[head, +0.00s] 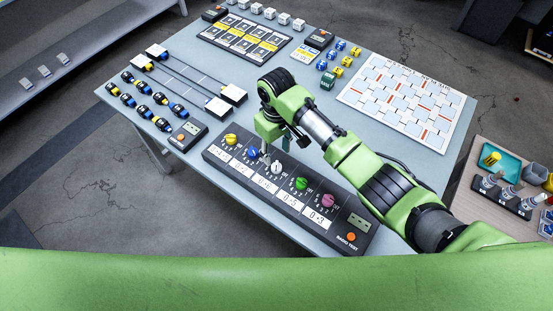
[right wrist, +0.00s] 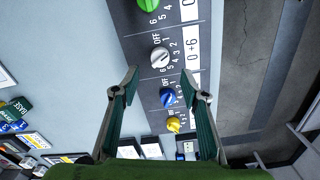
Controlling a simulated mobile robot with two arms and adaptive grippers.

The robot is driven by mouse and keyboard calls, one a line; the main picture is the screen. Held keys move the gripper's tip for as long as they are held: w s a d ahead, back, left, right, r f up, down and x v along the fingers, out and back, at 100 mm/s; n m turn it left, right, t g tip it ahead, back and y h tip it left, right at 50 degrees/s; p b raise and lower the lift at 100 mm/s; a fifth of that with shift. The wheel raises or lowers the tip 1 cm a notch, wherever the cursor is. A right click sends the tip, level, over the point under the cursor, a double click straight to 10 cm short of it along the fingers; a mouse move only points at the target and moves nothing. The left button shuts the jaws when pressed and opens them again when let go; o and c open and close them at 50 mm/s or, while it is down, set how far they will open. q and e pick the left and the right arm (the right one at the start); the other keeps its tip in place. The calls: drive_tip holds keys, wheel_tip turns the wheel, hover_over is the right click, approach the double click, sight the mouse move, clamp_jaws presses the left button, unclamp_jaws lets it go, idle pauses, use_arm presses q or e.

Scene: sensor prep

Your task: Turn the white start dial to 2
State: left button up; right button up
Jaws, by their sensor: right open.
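The white dial (head: 276,168) is on the dark dial panel (head: 213,155), between the blue dial (head: 253,152) and the green dial (head: 301,183). The white dial also shows in the right wrist view (right wrist: 159,57), with OFF and numbers around it and a "0÷6" label beside it. Its pointer setting is too small to tell. My right gripper (head: 277,150) is just above the panel near the white dial. In the right wrist view, its fingers (right wrist: 162,80) are spread and empty, with the white dial beyond the tips, apart from them. My left gripper is out of view.
The panel also has a yellow dial (head: 231,139), a pink dial (head: 328,200) and an orange button (head: 351,236). Sliders (head: 233,94) and small blocks (head: 161,98) lie at the left. A white board (head: 400,98) lies at the right. The table's front edge is close to the panel.

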sight(276, 165)
drive_tip(key=shift+r, duration=2.25)
drive_tip(key=shift+s, duration=0.1)
